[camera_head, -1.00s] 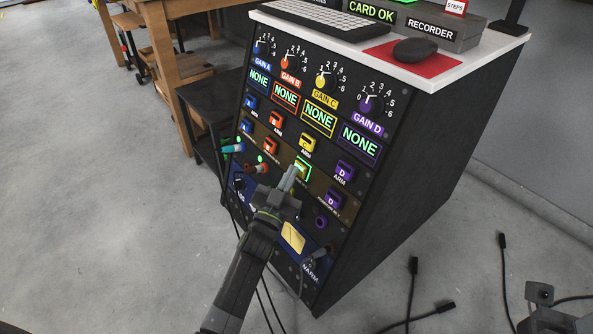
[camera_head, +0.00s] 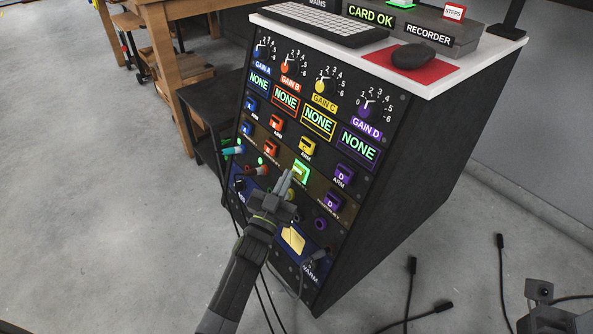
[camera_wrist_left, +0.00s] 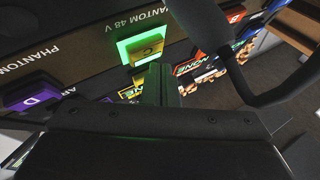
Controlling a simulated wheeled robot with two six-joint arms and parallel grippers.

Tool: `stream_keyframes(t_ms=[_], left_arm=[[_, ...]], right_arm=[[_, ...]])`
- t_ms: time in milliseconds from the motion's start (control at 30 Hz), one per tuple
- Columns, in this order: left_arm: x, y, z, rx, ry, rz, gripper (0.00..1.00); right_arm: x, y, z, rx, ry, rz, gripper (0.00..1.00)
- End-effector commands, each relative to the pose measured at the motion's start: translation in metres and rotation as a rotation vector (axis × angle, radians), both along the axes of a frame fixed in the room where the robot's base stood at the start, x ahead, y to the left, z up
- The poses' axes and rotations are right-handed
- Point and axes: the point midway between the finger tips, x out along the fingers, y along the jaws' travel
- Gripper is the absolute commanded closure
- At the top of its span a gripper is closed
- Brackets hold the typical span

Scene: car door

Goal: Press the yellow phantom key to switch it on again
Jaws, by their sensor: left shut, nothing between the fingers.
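The yellow phantom key (camera_head: 301,172) is in the lower key row of the rack, with a bright green lit frame around it. In the left wrist view the same key, marked C, shows (camera_wrist_left: 146,49) inside its green glow, under the PHANTOM 48 V lettering. My left gripper (camera_head: 286,180) is shut and empty, its fingertips just below and left of the key. In the left wrist view the fingers (camera_wrist_left: 158,84) point at the key's near edge; I cannot tell whether they touch it. At bottom right, what looks like part of my right arm shows; its fingers cannot be made out.
The yellow ARM key (camera_head: 307,146) is just above. The orange phantom key (camera_head: 271,149) and purple phantom key (camera_head: 333,202) flank the yellow one. Plugged cables (camera_head: 257,170) hang close left of my gripper. A keyboard (camera_head: 323,22) and mouse (camera_head: 413,54) lie on top.

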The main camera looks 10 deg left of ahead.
Motion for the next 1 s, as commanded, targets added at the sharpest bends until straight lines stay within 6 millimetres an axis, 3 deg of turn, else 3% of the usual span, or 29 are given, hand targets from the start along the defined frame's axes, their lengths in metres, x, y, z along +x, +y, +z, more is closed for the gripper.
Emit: stream_keyframes(t_ms=[100, 433, 1000], left_arm=[[-0.01, 0.008, 0.01, 0.001, 0.002, 0.001, 1.0], [-0.034, 0.027, 0.019, 0.002, 0.0, 0.001, 1.0], [-0.039, 0.031, 0.019, 0.001, -0.001, 0.0, 1.0]], right_arm=[[0.0, 0.0, 0.018, 0.0, 0.0, 0.0, 0.64], [0.0, 0.0, 0.045, -0.001, -0.001, 0.0, 0.64], [0.0, 0.0, 0.047, -0.001, -0.001, 0.0, 0.64]])
